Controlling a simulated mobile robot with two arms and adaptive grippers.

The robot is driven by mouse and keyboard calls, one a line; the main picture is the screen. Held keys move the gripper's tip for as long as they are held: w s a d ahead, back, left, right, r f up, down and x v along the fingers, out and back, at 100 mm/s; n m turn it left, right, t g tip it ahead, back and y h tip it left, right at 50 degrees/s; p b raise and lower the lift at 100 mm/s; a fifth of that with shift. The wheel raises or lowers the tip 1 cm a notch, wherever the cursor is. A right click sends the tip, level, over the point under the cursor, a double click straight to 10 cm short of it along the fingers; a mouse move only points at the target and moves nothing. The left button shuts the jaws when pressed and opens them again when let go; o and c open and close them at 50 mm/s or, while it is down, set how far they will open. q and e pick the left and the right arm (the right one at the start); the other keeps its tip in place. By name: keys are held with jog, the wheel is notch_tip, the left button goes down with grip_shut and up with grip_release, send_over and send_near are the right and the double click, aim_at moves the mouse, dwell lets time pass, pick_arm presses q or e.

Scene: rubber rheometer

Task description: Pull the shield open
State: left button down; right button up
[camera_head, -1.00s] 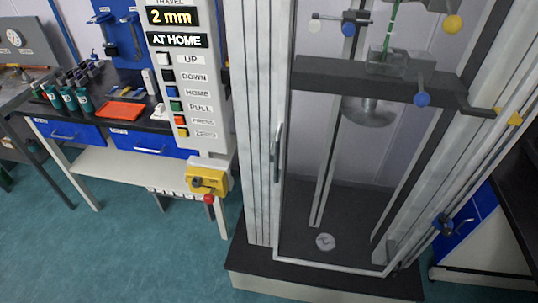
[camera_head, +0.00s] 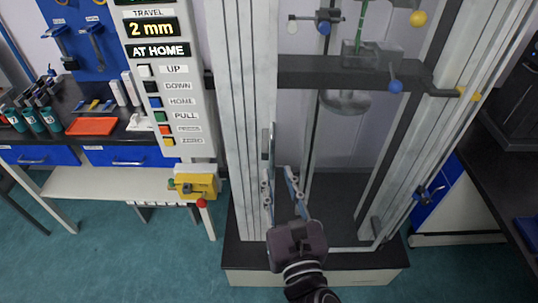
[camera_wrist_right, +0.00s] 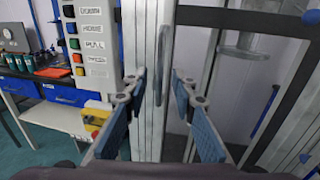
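The shield (camera_head: 345,150) is a clear panel on the front of the tall testing machine, with a light metal frame at its sides and bottom. Its upright metal handle (camera_head: 267,143) is on the left edge; it also shows in the right wrist view (camera_wrist_right: 160,62). My right gripper (camera_head: 278,174) is open and empty, in front of and just below the handle in the head view. In the right wrist view its blue-padded fingers (camera_wrist_right: 158,82) stand wide apart on either side of the handle, without visible contact. My left gripper is not in view.
A control panel (camera_head: 165,85) reading "2 mm" and "AT HOME" stands left of the machine. A yellow box with a red knob (camera_head: 196,186) sits below it. A bench with an orange tray (camera_head: 91,126) is farther left; a dark-topped bench (camera_head: 500,180) stands right.

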aim_at(273, 159)
jog(key=w, duration=0.3)
jog(key=w+a+p, duration=0.1)
jog(key=w, duration=0.2)
jog(key=shift+w+a, duration=0.15)
jog(key=shift+w, duration=0.4)
jog(key=shift+f, duration=0.1)
jog(key=shift+c, duration=0.2)
grip_shut()
